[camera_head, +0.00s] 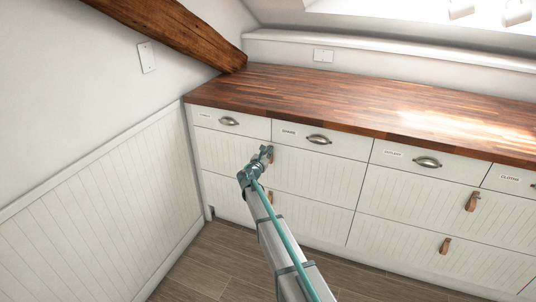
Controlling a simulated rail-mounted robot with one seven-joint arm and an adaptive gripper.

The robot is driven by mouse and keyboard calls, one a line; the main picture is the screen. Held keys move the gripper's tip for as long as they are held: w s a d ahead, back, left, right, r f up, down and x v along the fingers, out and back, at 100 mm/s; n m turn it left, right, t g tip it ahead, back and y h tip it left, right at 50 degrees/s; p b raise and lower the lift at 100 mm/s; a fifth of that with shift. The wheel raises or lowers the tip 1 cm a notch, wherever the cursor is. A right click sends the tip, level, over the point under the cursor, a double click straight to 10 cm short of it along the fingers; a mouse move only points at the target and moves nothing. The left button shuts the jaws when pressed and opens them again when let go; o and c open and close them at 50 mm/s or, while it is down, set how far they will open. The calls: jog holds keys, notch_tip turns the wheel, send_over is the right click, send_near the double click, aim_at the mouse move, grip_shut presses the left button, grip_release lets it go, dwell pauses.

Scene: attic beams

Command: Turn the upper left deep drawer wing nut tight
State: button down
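The upper left deep drawer (320,178) is a white grooved front below two shallow drawers, and it looks closed. My teal gripper (266,153) is at the middle of its upper part, at a small brown pull (271,158) that it mostly covers. I cannot make out a wing nut there; the gripper hides that spot. The fingers are too small and overlapped to show whether they are open or shut, or whether they touch anything. My arm reaches up to the drawer from the bottom of the view.
A wooden countertop (330,95) overhangs the drawers. Metal cup pulls (319,139) stick out from the shallow drawers. More brown pulls (472,201) are on the deep drawers at right. A panelled wall (100,210) closes the left side. Bare plank floor (205,265) shows at lower left.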

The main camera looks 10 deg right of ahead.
jog(key=m+b, duration=0.5)
jog(key=b, duration=0.2)
jog(key=m+b, duration=0.5)
jog(key=b, duration=0.2)
jog(key=m+b, duration=0.5)
jog(key=b, duration=0.2)
jog(key=shift+s+d+f, duration=0.1)
jog(key=shift+d+f, duration=0.05)
jog(key=shift+f, duration=0.2)
jog(key=shift+r+m+b, duration=0.1)
jog(key=shift+m+b, duration=0.2)
jog(key=shift+b, duration=0.1)
jog(key=c, duration=1.3)
grip_release()
jog(key=shift+c, duration=0.2)
jog(key=shift+s, duration=0.1)
jog(key=v, duration=0.8)
